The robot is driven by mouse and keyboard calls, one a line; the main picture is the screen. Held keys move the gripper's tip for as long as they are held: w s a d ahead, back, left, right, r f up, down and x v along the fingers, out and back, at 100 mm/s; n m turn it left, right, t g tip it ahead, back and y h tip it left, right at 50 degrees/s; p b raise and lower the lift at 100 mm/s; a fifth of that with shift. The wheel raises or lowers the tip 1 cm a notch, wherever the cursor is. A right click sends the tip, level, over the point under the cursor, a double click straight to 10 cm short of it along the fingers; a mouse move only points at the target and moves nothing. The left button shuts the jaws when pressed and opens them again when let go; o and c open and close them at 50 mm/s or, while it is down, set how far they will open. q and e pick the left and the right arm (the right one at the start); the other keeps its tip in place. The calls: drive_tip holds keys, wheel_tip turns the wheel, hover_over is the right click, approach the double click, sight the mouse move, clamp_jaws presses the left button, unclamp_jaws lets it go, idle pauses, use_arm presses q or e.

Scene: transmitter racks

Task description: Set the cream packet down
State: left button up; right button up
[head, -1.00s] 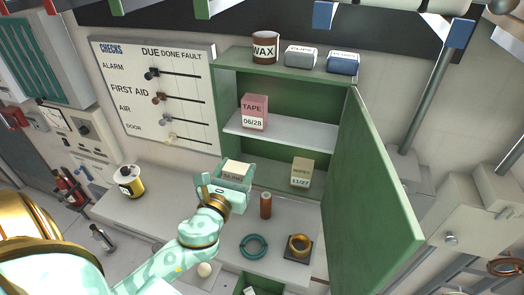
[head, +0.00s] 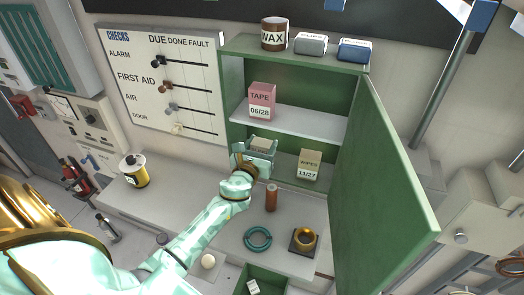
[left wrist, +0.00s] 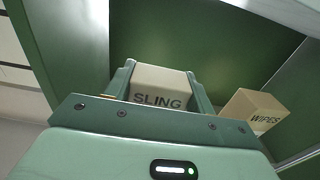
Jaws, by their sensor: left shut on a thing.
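The cream packet (left wrist: 160,88), marked SLING, is between the two fingers of my left gripper (left wrist: 162,84) in the left wrist view. In the head view my left gripper (head: 258,152) is shut on the packet (head: 261,144), inside the lower compartment of the open green cabinet (head: 226,100), at its left side. Only the packet's top shows there. I cannot tell whether its underside touches the cabinet floor. My right gripper is not in view.
A cream WIPES box (head: 309,164) stands to the right in the same compartment. A pink TAPE box (head: 262,101) stands on the white shelf (head: 300,125) above. The green door (head: 385,170) is open at the right. A brown cylinder (head: 271,198) stands in front.

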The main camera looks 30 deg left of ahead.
use_arm(q)
drive_tip(key=shift+w+f, duration=0.25)
drive_tip(key=shift+f, duration=0.15)
drive_tip(key=o, duration=1)
drive_tip(key=shift+r, duration=0.2)
drive_tip(key=v, duration=1.2)
drive_tip(key=shift+b, duration=0.35)
